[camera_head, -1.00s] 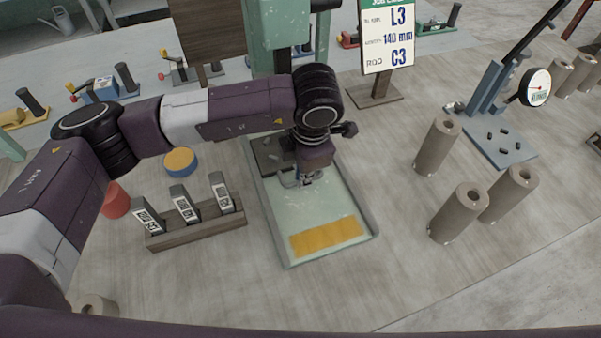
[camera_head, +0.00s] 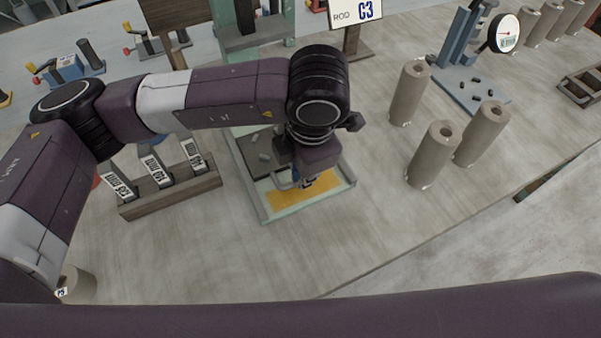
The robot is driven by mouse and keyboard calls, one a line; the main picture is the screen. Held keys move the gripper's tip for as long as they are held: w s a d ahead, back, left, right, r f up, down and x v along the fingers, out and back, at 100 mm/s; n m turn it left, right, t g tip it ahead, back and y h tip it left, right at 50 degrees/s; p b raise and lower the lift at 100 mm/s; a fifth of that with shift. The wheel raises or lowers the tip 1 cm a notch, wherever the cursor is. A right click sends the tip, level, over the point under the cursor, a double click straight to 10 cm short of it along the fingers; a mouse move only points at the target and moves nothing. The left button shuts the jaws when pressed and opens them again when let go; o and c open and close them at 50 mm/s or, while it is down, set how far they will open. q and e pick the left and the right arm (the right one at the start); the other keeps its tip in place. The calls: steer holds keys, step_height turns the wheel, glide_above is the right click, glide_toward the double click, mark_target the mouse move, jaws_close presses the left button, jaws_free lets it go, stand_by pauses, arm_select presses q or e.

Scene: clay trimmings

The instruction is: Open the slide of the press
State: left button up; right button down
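The green press (camera_head: 255,36) stands at the back, its upper part cut off by the frame. Its green bed (camera_head: 255,190) reaches forward, with a yellow strip (camera_head: 285,199) near the front end. The slide, a dark plate (camera_head: 258,142) with grey scraps on it, lies on the bed just behind the strip. My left gripper (camera_head: 306,182) points down over the strip, at a pale handle (camera_head: 283,181) on the slide's front. It appears shut on this handle, though the wrist hides most of the fingers. My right gripper is out of view.
A wooden block (camera_head: 170,190) with several labelled tags stands left of the bed. Several clay cylinders (camera_head: 432,155) stand to the right, near a blue stand with a dial gauge (camera_head: 503,33). A sign (camera_head: 356,14) stands behind. The table in front of the bed is clear.

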arm_select(q)
steer(key=shift+o, duration=0.8)
steer(key=shift+w+a+f, duration=0.1)
steer(key=shift+f, duration=0.1)
step_height(320, 180, up, 12)
steer(key=s, duration=0.2)
steer(key=shift+d, duration=0.4)
steer(key=shift+f, duration=0.1)
